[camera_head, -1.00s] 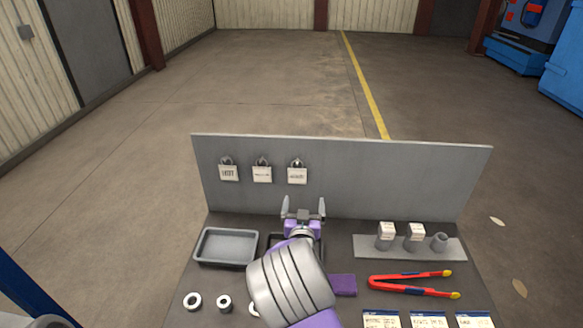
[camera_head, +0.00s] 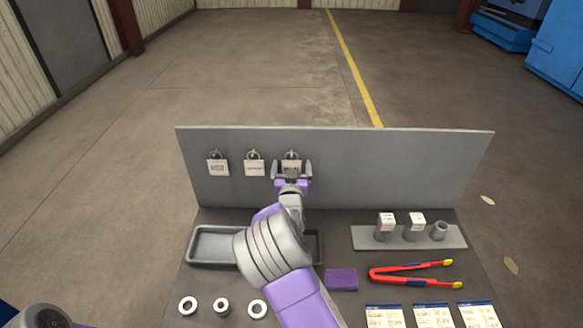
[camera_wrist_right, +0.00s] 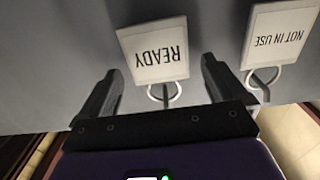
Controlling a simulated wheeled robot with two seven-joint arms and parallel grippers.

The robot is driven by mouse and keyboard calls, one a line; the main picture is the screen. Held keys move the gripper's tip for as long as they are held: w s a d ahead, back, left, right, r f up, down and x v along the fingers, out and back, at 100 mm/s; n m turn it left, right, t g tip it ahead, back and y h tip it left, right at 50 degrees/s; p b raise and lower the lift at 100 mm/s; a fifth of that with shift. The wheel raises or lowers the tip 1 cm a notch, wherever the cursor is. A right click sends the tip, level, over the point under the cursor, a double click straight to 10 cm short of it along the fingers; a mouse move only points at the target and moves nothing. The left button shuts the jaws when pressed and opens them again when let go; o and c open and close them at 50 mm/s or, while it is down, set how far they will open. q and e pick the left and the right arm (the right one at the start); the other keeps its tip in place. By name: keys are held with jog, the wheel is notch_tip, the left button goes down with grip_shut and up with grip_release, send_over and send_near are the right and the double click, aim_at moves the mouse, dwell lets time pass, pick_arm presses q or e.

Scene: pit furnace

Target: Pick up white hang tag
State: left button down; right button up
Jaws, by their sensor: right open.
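Three white hang tags hang on hooks on the upright grey board: a left tag (camera_head: 218,168), a middle tag (camera_head: 254,169) and a right tag (camera_head: 291,163). My right gripper (camera_head: 291,171) is at the right tag and partly covers it in the head view. In the wrist view, the tag reading "READY" (camera_wrist_right: 158,50) lies between the open fingers of the right gripper (camera_wrist_right: 160,72), with space on both sides. The tag reading "NOT IN USE" (camera_wrist_right: 275,38) is beside it, outside the fingers. My left gripper is not in view.
The grey board (camera_head: 400,165) stands behind the bench. A grey tray (camera_head: 212,262) lies partly behind my right arm. Red tongs (camera_head: 410,278), a purple pad (camera_head: 341,279), several rings, blue-topped cards and a strip with cylinders (camera_head: 455,241) are on the bench.

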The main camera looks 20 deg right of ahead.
jog(key=shift+w, duration=0.2)
jog(key=c, duration=1.1)
jog(key=shift+r, duration=0.45)
jog(key=v, duration=1.8)
jog(key=shift+r+p, duration=0.35)
jog(key=shift+p, duration=0.05)
